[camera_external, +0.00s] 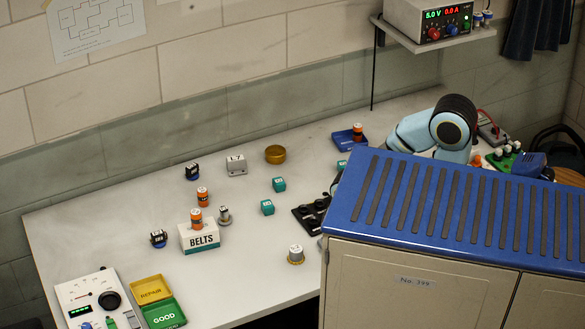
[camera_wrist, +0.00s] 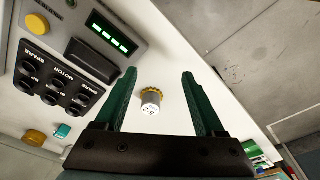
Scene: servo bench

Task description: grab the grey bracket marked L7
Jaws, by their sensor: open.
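The grey bracket (camera_external: 236,166) stands on the bench in the external view, towards the back wall. A dark mark on its face looks like L7 but is small. I cannot make out the bracket in the wrist view. My gripper (camera_wrist: 159,76) is open in the wrist view, its two green fingers spread apart. A silver cylinder with a gold toothed rim (camera_wrist: 150,101) shows between the fingers, seemingly below them on the white bench; nothing is visibly held. In the external view the blue-topped cabinet hides much of my arm.
A box marked BELTS (camera_external: 199,237), orange cylinders, teal blocks (camera_external: 278,184) and a brass dish (camera_external: 275,154) stand around the bracket. A silver cylinder (camera_external: 296,254) is near the front edge. A black socket holder (camera_wrist: 60,75) lies left in the wrist view. The blue-topped cabinet (camera_external: 350,215) blocks the front right.

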